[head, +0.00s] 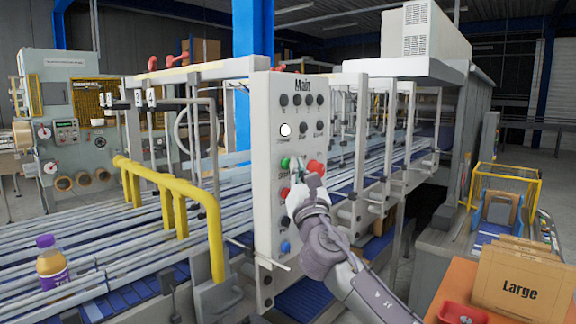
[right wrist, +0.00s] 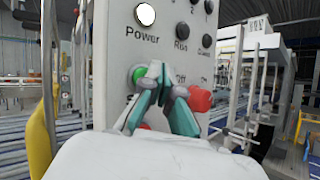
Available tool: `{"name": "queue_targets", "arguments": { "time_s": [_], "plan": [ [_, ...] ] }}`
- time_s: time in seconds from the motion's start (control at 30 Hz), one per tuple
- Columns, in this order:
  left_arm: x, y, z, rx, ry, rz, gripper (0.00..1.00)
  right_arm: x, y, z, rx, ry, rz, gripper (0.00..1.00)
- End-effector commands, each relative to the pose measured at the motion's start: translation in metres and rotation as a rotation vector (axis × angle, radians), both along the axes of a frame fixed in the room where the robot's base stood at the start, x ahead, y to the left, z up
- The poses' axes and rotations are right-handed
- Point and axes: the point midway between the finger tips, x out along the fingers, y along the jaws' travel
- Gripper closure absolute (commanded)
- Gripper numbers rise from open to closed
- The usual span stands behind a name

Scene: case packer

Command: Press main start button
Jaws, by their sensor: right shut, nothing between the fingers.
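The grey control panel (head: 262,150) marked "Main" stands upright in the middle of the head view. Its green button (head: 284,163) has a partly hidden label starting with "S" or "St". It also shows in the right wrist view (right wrist: 137,74), just left of my fingertips. My right gripper (head: 300,167) is shut and empty, its tips in front of the panel between the green button and a red button (head: 315,167). I cannot tell whether the tips touch the panel or the green button's edge. My left gripper is not in view.
A lit white "Power" lamp (head: 285,130) is above the green button. A yellow rail (head: 170,185) and conveyor lie left of the panel. A box marked "Large" (head: 520,285) stands at lower right.

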Motion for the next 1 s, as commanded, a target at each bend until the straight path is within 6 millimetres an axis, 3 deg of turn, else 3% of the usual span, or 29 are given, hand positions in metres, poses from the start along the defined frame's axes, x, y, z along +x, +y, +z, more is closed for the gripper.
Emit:
{"name": "queue_targets", "arguments": {
  "time_s": [1.0],
  "plan": [
    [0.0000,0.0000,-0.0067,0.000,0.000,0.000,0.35,0.0067,0.0094,-0.0001,-0.001,0.000,0.000,1.00]
  ]
}}
